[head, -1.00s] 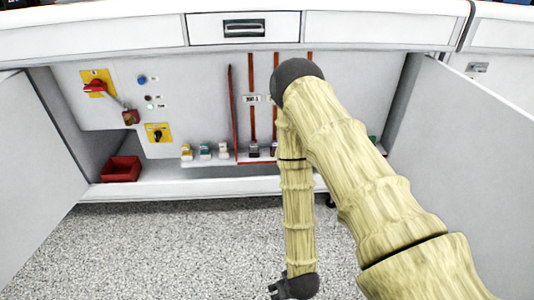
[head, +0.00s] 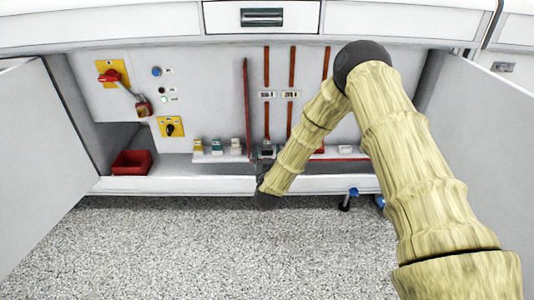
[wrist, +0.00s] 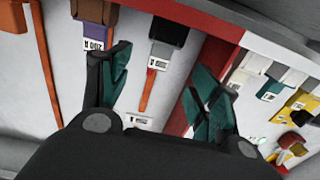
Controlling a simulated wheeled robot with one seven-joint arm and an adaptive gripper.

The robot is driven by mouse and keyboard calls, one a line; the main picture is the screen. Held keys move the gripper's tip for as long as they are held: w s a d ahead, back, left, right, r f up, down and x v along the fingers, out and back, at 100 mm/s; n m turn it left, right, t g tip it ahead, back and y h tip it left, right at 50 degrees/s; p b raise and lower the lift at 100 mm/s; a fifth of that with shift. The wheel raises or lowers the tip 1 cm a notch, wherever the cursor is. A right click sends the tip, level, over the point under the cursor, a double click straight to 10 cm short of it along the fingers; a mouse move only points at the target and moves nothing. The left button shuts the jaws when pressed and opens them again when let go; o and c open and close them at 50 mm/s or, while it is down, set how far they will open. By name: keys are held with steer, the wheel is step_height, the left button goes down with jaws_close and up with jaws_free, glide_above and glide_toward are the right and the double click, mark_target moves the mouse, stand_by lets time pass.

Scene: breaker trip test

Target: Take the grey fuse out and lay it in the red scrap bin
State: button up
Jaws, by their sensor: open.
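In the head view the same fuse (head: 267,149) sits low on the cabinet's back panel. My gripper (wrist: 160,85) is open and empty, its teal-tipped fingers spread below the fuse in the wrist view and apart from it. In the head view my gripper (head: 264,172) is at the cabinet's front, partly hidden by my wrist. The red scrap bin (head: 132,163) stands at the left of the cabinet floor.
A purple fuse (wrist: 95,25) is beside the grey one. White (head: 236,146), teal (head: 216,146) and yellow (head: 198,146) fuses stand left of a red divider (head: 247,105). A red-handled switch (head: 110,76) is upper left. Open doors (head: 40,160) flank the cabinet.

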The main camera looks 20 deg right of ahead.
mark_target(267, 144)
steer(key=shift+x, duration=0.9)
steer(key=shift+w+d+f+b, duration=0.2)
steer(key=shift+w+b, duration=0.3)
steer(key=shift+b, duration=0.35)
steer(key=b+x, duration=0.2)
steer(key=shift+w+d, duration=0.15)
steer(key=shift+w, duration=0.15)
steer(key=shift+w+d+r, duration=0.15)
steer(key=shift+w, duration=0.45)
steer(key=c, duration=1.1)
